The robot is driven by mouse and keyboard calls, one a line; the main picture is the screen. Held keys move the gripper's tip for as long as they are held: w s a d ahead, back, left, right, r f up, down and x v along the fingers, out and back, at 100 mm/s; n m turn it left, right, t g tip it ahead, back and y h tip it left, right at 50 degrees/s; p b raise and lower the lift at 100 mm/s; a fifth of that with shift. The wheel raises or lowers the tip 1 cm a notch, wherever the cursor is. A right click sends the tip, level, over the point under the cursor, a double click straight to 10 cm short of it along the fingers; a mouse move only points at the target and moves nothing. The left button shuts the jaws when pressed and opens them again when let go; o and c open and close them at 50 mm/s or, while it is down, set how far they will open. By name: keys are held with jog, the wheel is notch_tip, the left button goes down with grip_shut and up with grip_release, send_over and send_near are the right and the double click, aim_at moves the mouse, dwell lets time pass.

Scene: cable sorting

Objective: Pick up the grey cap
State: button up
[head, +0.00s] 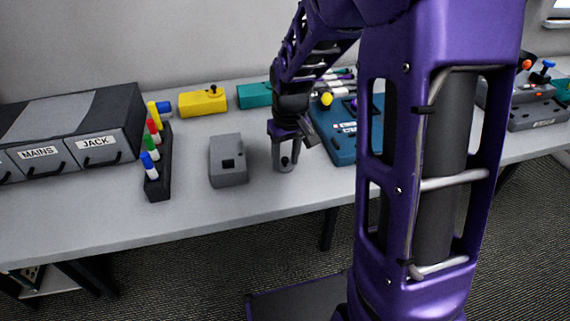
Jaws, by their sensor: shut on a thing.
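My gripper (285,163) points down over the table, between the grey box and the blue-green board. Its fingers are closed on a small grey piece (284,162), which looks like the grey cap; it is small and partly covered by the fingers. I cannot tell whether the piece touches the tabletop or is just above it.
A grey box (228,163) with a dark square hole stands left of my gripper. A dark rack (158,182) holds several coloured pegs. A drawer unit (70,118) labelled MAINS and JACK is at the left. A yellow box (203,103) and blue-green board (341,150) are also near.

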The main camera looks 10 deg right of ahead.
grip_shut()
